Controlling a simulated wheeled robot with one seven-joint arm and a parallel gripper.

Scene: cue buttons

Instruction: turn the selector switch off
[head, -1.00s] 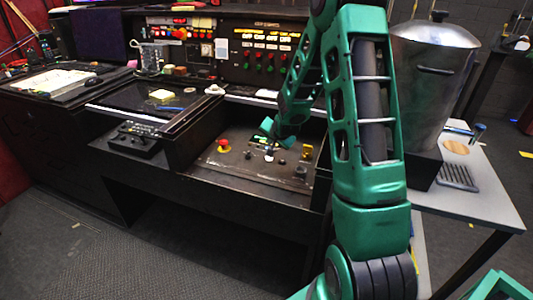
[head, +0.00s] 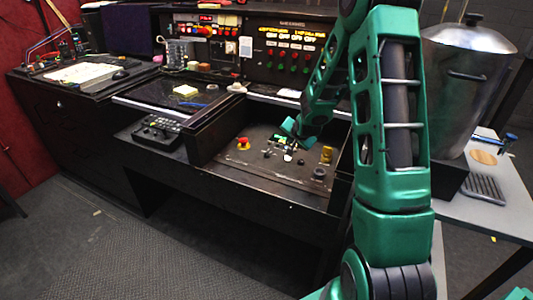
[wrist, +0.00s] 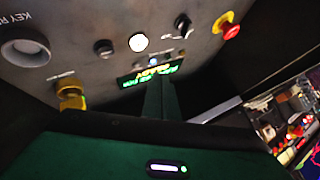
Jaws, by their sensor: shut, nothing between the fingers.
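A dark sloped control panel (head: 225,158) sits in the console. A small black switch with a raised handle (wrist: 182,25), seemingly the selector, stands between the red stop button and a lit white button (wrist: 138,42). It also shows small in the head view (head: 267,153). Its setting and label are not readable. My gripper (wrist: 160,82) is shut and empty, its dark green fingers over the panel near the green-lit display (wrist: 150,72). In the wrist view the fingers appear apart from the switch. In the head view my gripper (head: 290,130) is over the panel's back part.
A red mushroom button on a yellow base (head: 243,144), a black knob (wrist: 103,48), a key reset (wrist: 25,47) and a yellow fitting (wrist: 72,96) are on the panel. Raised console walls edge it. A steel pot (head: 468,85) stands on the right.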

